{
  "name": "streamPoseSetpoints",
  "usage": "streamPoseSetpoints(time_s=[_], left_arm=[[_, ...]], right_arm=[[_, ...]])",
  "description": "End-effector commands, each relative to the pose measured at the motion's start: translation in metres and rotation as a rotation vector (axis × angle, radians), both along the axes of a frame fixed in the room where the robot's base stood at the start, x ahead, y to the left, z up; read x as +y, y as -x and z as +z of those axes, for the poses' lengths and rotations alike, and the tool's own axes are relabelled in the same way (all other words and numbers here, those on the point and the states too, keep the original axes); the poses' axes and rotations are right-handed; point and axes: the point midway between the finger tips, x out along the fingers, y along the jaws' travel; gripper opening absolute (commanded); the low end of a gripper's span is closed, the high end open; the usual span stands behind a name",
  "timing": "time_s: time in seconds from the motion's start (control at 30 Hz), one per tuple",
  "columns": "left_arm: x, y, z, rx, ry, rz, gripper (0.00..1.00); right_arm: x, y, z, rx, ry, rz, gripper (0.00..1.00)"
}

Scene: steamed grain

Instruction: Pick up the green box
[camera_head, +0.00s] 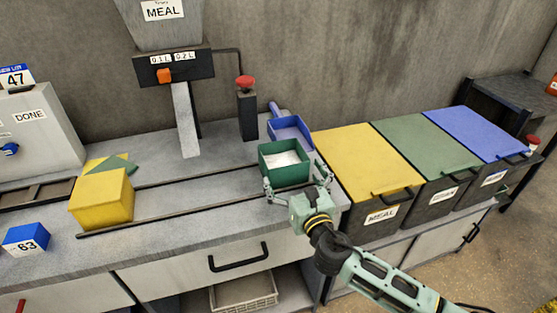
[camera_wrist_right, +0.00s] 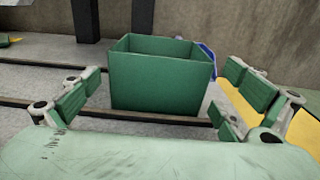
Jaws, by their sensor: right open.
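The green box (camera_head: 273,171) stands open-topped on the grey counter, with something white inside it. My right gripper (camera_head: 298,188) is open, with its fingers spread to either side of the box's near part. In the right wrist view the green box (camera_wrist_right: 158,82) stands upright between the open fingers of my right gripper (camera_wrist_right: 158,98), with gaps visible on both sides. I cannot see the fingers touching the box. My left gripper is not in view.
A blue scoop-like container (camera_head: 290,129) stands just behind the box. Yellow (camera_head: 365,160), green (camera_head: 424,146) and blue (camera_head: 476,135) lidded bins are to the right. A yellow box (camera_head: 101,198) stands at the left beside dark rails. The counter between is clear.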

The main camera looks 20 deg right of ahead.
Motion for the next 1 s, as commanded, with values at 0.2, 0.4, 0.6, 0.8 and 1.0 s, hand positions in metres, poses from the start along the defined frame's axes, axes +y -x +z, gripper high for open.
streamPoseSetpoints(time_s=[0.2,0.4,0.6,0.8,1.0], left_arm=[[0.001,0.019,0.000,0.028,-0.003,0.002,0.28],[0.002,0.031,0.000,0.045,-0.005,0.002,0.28],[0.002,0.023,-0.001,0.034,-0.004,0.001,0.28],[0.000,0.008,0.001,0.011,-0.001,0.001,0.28],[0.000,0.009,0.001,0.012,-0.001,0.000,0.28]], right_arm=[[0.001,-0.023,0.001,-0.001,-0.001,-0.001,1.00],[0.002,-0.050,0.001,-0.002,-0.001,-0.002,1.00],[0.003,-0.073,0.000,-0.001,-0.002,0.000,1.00],[0.003,-0.076,-0.001,0.001,-0.002,0.001,1.00],[0.003,-0.076,-0.001,0.001,-0.002,0.000,0.90]])
